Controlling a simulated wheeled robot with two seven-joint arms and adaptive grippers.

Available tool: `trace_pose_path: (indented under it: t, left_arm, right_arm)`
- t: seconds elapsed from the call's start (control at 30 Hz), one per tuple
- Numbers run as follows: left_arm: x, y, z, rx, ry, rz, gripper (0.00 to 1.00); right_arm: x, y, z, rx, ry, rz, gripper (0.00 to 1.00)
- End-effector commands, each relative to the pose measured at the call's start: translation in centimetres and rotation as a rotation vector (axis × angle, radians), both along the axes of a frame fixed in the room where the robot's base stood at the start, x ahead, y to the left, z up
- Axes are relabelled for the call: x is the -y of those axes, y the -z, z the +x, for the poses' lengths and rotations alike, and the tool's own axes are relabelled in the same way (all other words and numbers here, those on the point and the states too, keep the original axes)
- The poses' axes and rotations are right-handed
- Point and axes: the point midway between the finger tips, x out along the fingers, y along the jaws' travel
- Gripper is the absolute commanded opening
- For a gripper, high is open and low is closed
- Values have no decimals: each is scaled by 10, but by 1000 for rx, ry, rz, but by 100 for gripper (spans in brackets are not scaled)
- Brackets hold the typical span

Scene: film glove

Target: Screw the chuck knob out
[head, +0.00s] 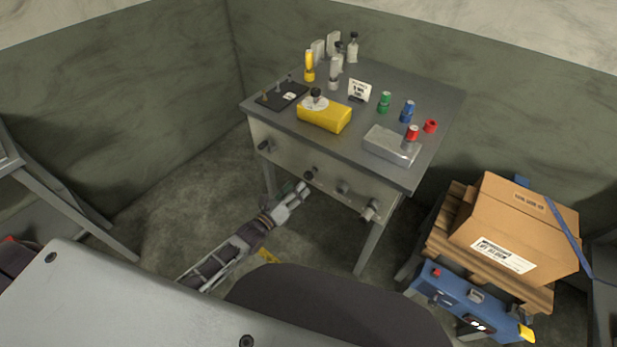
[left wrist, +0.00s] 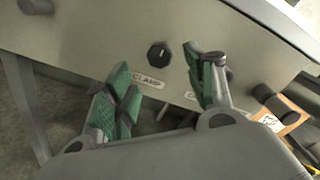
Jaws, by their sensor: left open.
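A row of dark knobs runs along the grey front panel (head: 325,165) of the bench. In the left wrist view a black round knob (left wrist: 158,52) with a pale pointer mark has a label reading CLAMP (left wrist: 150,77) beside it. Another knob (left wrist: 229,75) is mostly hidden behind the right-hand finger, and its label is too covered to read. I cannot tell which knob is the chuck knob. My left gripper (head: 286,192) is open and empty in front of the panel; in the left wrist view its green-padded fingers (left wrist: 160,65) stand either side of the CLAMP knob, apart from it.
On the bench top (head: 440,105) stand a yellow block (head: 325,118), a grey metal box (head: 390,148), coloured cans and bottles. A cardboard box (head: 515,225) rests on a pallet (head: 440,235) at the right, behind a blue control unit (head: 465,300). Floor left of the bench is clear.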

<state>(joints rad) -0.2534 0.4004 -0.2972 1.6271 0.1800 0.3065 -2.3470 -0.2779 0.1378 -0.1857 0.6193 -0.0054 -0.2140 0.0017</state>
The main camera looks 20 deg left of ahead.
Motion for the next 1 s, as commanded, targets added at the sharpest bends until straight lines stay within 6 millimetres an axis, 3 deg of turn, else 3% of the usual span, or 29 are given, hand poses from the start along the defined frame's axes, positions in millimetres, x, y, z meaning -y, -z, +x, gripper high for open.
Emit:
trace_pose_path:
  t: [1.0]
  left_arm:
    - [26, 0, 70, 1, 1, 0, 54]
  right_arm:
    - [5, 4, 1, 2, -1, -5, 0]
